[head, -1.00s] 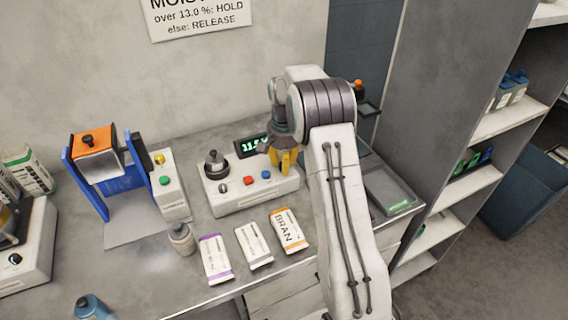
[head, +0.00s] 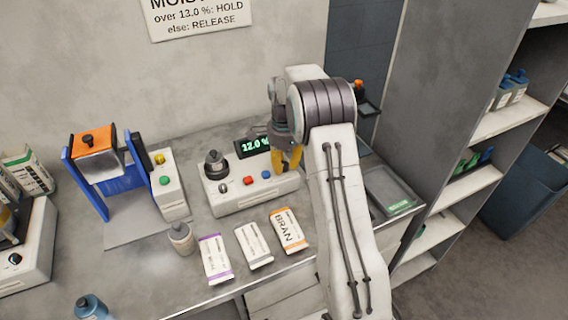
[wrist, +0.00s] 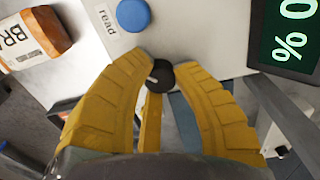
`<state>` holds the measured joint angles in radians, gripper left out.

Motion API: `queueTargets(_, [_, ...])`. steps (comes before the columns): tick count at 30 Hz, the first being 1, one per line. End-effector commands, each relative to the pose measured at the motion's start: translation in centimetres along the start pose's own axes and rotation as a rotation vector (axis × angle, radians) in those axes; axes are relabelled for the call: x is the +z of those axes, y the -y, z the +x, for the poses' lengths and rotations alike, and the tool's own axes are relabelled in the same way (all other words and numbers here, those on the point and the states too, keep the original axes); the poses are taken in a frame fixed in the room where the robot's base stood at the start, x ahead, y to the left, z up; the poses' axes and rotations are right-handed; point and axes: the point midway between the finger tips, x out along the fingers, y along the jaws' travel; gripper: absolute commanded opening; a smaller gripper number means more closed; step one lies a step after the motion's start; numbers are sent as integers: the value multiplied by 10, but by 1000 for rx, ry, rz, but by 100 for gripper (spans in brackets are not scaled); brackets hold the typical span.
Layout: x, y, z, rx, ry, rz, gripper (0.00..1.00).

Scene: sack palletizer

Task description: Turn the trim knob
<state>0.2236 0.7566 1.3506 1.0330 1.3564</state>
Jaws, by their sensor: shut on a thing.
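The trim knob (wrist: 159,76) is a small black round knob with a pale pointer line, seen in the wrist view at the edge of the white meter box. The box (head: 235,204) stands on the bench in the head view, where my gripper hides the knob. My gripper (wrist: 160,72) has yellow fingers with their tips closed on either side of the knob. It also shows in the head view (head: 288,177), pointing down at the box's right end. The display (head: 253,146) reads 12.0 % in green.
The box also has a black-capped chamber (head: 215,164), a red button (head: 248,181) and a blue button (head: 266,174). Several sachets, including a BRAN one (head: 289,231), lie in front. A blue-framed device (head: 100,172) stands left. A wall sign (head: 198,16) says over 13.0 %: HOLD, else: RELEASE.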

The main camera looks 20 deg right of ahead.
Motion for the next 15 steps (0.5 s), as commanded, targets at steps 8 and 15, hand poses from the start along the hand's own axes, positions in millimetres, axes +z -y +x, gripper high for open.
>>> queueTargets(8, [0, -2, 3, 7, 1, 71, 0])
queueTargets(15, [0, -2, 3, 8, 1, 83, 0])
